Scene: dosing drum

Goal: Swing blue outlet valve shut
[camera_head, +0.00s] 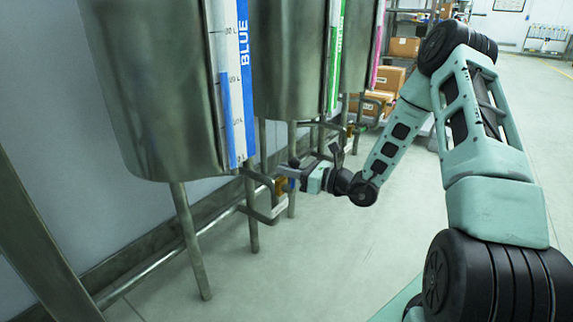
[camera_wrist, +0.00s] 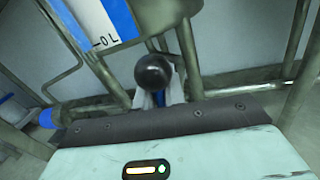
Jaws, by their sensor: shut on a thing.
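The blue drum (camera_head: 160,90) is a steel tank with a "BLUE" level scale (camera_head: 238,80), at the left in the head view. Its outlet pipe (camera_head: 252,190) hangs below with a brass valve (camera_head: 281,186). My gripper (camera_head: 291,177) is at this valve, reaching in from the right. A round black knob (camera_wrist: 154,71) sits just beyond the fingertips. The fingers hide much of the handle, and its angle to the pipe is hard to tell.
A drum with a green scale (camera_head: 335,60) and one with a pink scale (camera_head: 378,45) stand behind. Steel legs (camera_head: 190,240) and low pipes surround the valve. A blue collar (camera_wrist: 47,118) shows in the wrist view. Cardboard boxes (camera_head: 390,77) are at the back; floor at right is clear.

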